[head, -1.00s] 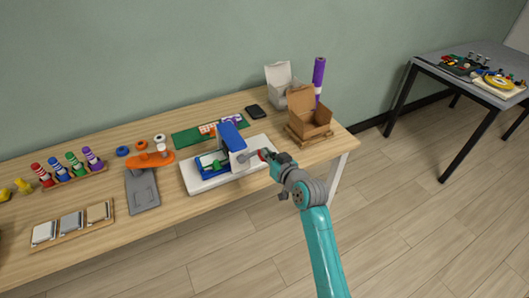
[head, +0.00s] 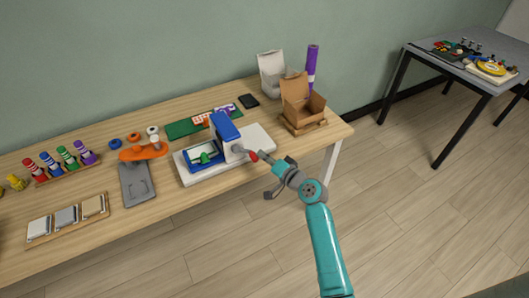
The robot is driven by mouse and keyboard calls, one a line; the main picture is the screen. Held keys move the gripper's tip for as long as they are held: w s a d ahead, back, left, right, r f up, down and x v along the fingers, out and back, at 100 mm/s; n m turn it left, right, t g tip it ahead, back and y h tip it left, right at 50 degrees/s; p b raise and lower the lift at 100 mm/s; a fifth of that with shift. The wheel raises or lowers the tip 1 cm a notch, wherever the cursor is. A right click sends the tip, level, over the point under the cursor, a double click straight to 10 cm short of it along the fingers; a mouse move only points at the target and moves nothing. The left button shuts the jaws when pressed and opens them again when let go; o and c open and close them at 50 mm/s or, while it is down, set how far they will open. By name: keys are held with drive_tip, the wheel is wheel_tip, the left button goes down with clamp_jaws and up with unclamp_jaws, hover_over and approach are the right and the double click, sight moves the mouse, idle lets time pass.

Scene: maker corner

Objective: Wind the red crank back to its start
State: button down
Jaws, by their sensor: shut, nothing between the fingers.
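The blue and white machine (head: 223,130) stands on a white base board (head: 262,138) on the wooden table. A grey crank arm (head: 238,149) sticks out of its right side and ends in a small red handle (head: 253,156). A green piece (head: 205,157) shows in the blue tray at its left. My gripper (head: 266,158) is shut and empty, with its tips just to the right of the red handle. I cannot tell whether they touch it. The gripper and its wrist hide little of the machine.
An open cardboard box (head: 302,116) stands behind and right of the machine, with a white box (head: 271,74) and purple roll (head: 312,68) behind it. Floor at the front right is free.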

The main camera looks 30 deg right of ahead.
drive_tip(key=shift+a+f, duration=0.15)
drive_tip(key=shift+f, duration=0.3)
idle(0.4)
